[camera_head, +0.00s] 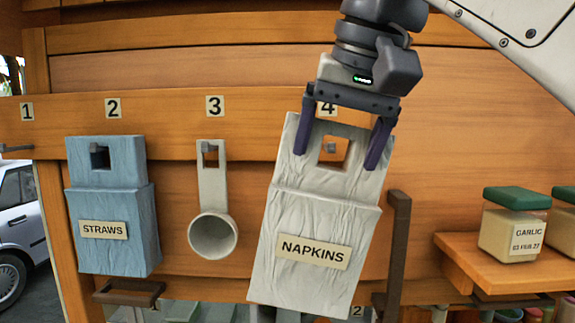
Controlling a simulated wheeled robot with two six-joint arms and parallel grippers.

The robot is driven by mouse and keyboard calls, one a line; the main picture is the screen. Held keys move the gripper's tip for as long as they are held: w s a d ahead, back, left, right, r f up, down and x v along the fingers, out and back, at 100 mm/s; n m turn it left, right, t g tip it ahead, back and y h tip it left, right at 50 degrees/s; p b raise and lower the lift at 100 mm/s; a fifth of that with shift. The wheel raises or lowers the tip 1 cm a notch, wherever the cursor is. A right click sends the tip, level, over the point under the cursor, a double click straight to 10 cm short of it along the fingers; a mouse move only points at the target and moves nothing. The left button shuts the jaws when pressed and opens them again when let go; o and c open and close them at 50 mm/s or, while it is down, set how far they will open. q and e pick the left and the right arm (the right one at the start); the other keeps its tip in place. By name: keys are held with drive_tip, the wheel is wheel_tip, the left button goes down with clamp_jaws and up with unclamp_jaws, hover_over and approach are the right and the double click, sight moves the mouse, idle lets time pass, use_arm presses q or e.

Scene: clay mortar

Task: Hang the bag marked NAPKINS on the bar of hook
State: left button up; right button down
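The pale grey NAPKINS bag (315,220) is in front of the wooden wall, tilted with its top leaning right. My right gripper (341,145) comes down from above, with one dark finger at each side of the bag's top part, and the bag tilts along with it. The square hole in the bag's top lies between the fingers. The end of a grey hook bar (330,147) shows through this hole, below the label 4 (327,109). I cannot tell whether the bar passes into the hole or stays behind it. My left gripper is not in view.
A blue STRAWS bag (113,215) hangs under label 2, and a grey scoop (212,205) under label 3. Hook 1 (15,148) is bare. A dark upright bracket (398,250) stands close right of the bag. A GARLIC jar (513,225) sits on the right shelf (510,275).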

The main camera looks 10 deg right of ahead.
sight(329, 146)
drive_tip(key=shift+w+d+f, duration=0.1)
drive_tip(key=shift+w+d, duration=0.15)
drive_tip(key=shift+w, duration=0.4)
drive_tip(key=shift+w+d, duration=0.2)
drive_tip(key=shift+w, duration=0.45)
drive_tip(key=shift+w+d+f+p, duration=0.1)
drive_tip(key=shift+w+d+p, duration=0.1)
drive_tip(key=shift+w, duration=0.6)
drive_tip(key=shift+w+d+f+p, duration=0.1)
drive_tip(key=shift+w+d, duration=0.15)
drive_tip(key=shift+w, duration=0.55)
drive_tip(key=shift+w+d+p, duration=0.15)
drive_tip(key=shift+w+d, duration=0.05)
drive_tip(key=shift+w, duration=0.6)
drive_tip(key=shift+w+d+f, duration=0.2)
drive_tip(key=shift+w+f, duration=0.35)
drive_tip(key=shift+w, duration=0.1)
